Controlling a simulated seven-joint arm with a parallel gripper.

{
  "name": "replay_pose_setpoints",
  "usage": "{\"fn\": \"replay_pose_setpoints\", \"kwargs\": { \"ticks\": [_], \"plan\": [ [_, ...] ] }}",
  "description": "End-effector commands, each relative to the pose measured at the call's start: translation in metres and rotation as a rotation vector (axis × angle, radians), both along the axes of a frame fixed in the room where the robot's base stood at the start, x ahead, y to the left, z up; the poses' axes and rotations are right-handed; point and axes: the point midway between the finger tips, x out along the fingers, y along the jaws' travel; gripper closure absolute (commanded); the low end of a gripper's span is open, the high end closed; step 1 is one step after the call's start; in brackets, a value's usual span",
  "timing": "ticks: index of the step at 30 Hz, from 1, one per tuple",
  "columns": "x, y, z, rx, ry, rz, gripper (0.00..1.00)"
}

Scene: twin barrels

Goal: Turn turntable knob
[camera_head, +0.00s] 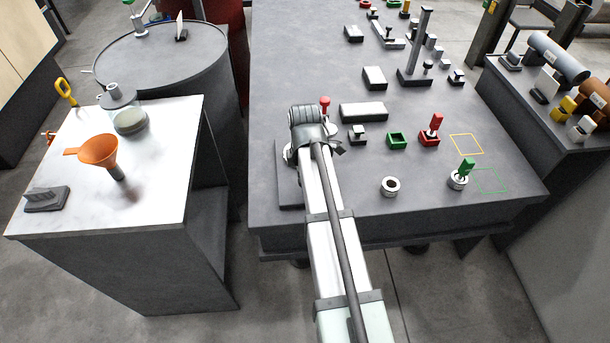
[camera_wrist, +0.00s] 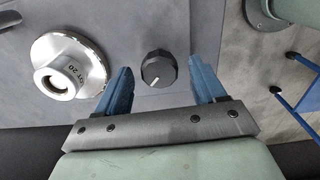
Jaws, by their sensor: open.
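In the wrist view, a round black knob (camera_wrist: 158,68) with a white pointer mark sits on a grey surface. My gripper (camera_wrist: 159,78) has its two blue fingers apart, one on each side of the knob. Gaps show between the knob and both fingers, so it is not gripped. In the head view my arm reaches over the near left part of the dark bench, and I cannot make out the knob or fingertips there.
A white-topped table (camera_head: 75,200) with an orange funnel (camera_head: 99,150) stands left, across a gap.

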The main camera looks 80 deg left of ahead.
Motion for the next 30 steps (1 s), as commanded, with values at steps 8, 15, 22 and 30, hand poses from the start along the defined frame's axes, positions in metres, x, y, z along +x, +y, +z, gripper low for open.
{"fn": "replay_pose_setpoints", "kwargs": {
  "ticks": [8,15,22,30],
  "plan": [
    [0.0,0.0001,-0.0029,0.001,0.0,0.0,0.3],
    [0.0,0.0001,-0.0028,0.001,0.0,0.0,0.46],
    [0.0,0.0,-0.0027,0.001,0.0,0.0,0.68],
    [0.0,-0.0001,-0.0027,0.0,0.0,-0.001,0.86]
  ]
}}
